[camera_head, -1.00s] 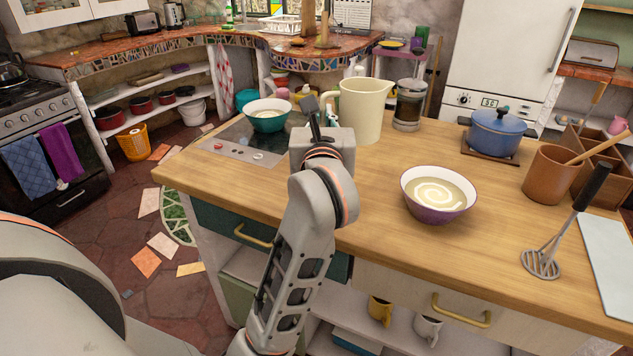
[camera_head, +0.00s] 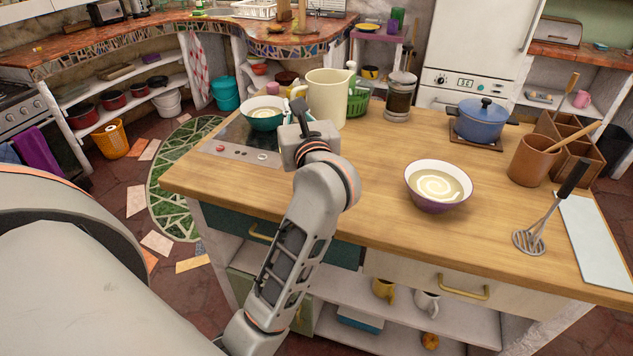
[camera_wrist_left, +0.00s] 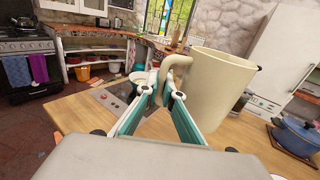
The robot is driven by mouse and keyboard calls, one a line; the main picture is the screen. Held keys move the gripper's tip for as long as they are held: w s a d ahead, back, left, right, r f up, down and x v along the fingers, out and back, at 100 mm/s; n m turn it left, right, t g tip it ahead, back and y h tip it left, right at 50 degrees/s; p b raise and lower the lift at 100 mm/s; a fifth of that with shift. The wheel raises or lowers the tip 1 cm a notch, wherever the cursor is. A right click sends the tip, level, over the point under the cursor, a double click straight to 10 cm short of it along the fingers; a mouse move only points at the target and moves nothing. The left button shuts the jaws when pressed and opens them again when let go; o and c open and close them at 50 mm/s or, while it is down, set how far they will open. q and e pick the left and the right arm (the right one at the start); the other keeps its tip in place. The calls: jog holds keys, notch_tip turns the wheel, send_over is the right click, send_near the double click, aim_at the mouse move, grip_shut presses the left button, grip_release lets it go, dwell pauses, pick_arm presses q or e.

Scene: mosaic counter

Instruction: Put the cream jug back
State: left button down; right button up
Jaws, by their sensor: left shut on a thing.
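The cream jug (camera_head: 328,100) is a tall pale-cream pitcher at the far side of the wooden island, between the teal bowl and the coffee press. My left gripper (camera_head: 303,110) reaches it from the front left. In the left wrist view, the gripper (camera_wrist_left: 164,92) is shut on the handle of the jug (camera_wrist_left: 218,88), which looks upright. The arm partly hides the fingers in the head view. Whether the jug's base touches the counter is not clear. My right gripper is not in view.
The teal bowl (camera_head: 262,121) stands close left of the jug, near the dark hob (camera_head: 240,133). The coffee press (camera_head: 399,98) and a green basket (camera_head: 358,103) are to its right. A purple bowl of soup (camera_head: 437,196) stands nearer. The wooden counter (camera_head: 385,150) between is clear.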

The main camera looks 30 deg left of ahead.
pick_arm(q)
notch_tip(320, 180, down, 19)
jog(key=shift+r+b, duration=0.15)
jog(key=shift+b, duration=0.65)
jog(key=shift+f, duration=0.2)
jog(key=shift+f, duration=0.15)
jog(key=c, duration=2.6)
grip_release()
jog(key=shift+f, duration=0.1)
jog(key=o, duration=0.4)
